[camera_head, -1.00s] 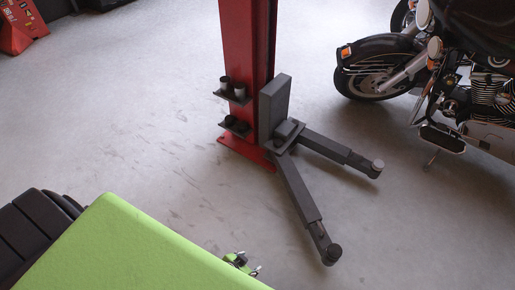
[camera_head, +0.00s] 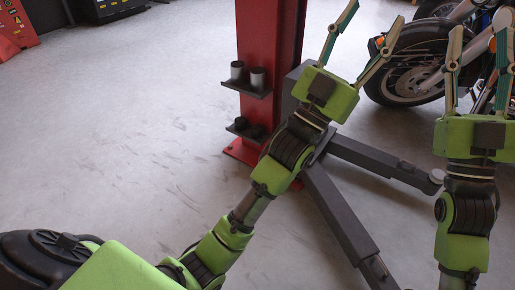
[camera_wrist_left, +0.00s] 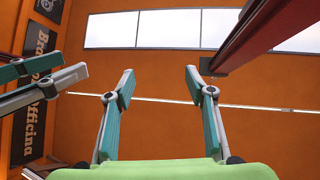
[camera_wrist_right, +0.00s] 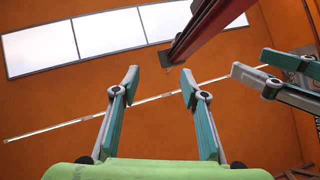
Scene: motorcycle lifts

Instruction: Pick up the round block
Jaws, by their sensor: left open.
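Two round dark blocks with grey tops stand on the upper shelf of the red lift post: a left block (camera_head: 237,71) and a right block (camera_head: 257,78). Two darker round blocks (camera_head: 240,124) sit on the lower shelf. Which one is meant, I cannot tell. My left gripper (camera_head: 378,14) is raised right of the post, fingers apart, pointing up and away from the blocks. It also shows empty in the left wrist view (camera_wrist_left: 158,80). My right gripper (camera_head: 480,20) is raised further right, open and empty in the right wrist view (camera_wrist_right: 160,78). Neither touches a block.
The red post (camera_head: 268,45) stands upright with a dark lift arm (camera_head: 338,215) reaching across the floor, partly behind my left arm. A motorcycle (camera_head: 415,75) stands behind my grippers. The grey floor (camera_head: 120,120) left of the post is clear.

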